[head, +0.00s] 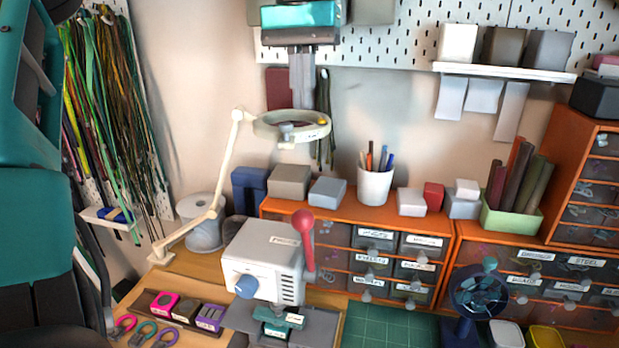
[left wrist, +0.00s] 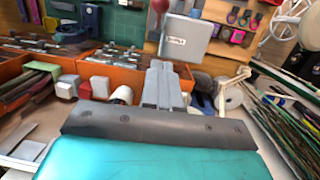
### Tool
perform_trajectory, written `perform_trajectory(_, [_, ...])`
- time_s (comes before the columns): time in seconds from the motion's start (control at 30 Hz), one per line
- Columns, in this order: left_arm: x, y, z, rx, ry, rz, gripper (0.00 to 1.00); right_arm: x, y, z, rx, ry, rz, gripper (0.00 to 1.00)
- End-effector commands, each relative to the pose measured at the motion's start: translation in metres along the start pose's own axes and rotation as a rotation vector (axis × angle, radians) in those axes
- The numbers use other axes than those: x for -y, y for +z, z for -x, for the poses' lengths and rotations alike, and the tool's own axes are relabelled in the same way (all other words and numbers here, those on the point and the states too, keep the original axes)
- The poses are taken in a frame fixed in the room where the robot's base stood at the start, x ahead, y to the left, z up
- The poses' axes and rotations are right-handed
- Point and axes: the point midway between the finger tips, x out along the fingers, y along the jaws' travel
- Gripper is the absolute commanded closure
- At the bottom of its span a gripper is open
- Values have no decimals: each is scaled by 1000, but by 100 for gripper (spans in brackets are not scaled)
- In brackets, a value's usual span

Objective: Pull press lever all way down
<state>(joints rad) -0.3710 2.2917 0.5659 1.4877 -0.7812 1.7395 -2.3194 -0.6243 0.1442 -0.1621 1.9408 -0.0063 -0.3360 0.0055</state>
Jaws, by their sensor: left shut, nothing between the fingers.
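The press (head: 262,255) is a white box with a blue knob on its front, standing on the bench at lower centre. Its red lever (head: 304,232) points up on the right side of the box, its round end at the top. In the left wrist view the press (left wrist: 187,38) and the red lever end (left wrist: 161,5) show at the top edge. My left gripper (head: 302,100) hangs fingers down above and behind the lever, apart from it. Its grey fingers also show in the left wrist view (left wrist: 166,75), shut and empty. My right gripper is not in view.
A ring lamp (head: 290,126) on a jointed arm stands close by the left gripper's fingers. Orange drawer units (head: 340,233) with boxes and a pen cup (head: 376,185) stand behind the press. A small fan (head: 478,292) is at right. A green mat (head: 388,328) lies right of the press.

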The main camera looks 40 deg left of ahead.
Motion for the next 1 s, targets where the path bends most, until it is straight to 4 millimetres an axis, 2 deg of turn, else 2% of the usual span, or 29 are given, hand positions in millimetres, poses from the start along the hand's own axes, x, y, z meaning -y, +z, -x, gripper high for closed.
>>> perform_trajectory(0.27, [0, 0, -9, 2, 1, 0, 100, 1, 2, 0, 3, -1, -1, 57])
perform_trajectory(0.37, [0, 0, -23, 4, 0, -1, 100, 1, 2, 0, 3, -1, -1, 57])
perform_trajectory(0.73, [0, 1, -103, 6, 0, 0, 100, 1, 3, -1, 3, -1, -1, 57])
perform_trajectory(1.0, [-5, 24, -121, 1, 1, -2, 100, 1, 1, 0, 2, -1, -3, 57])
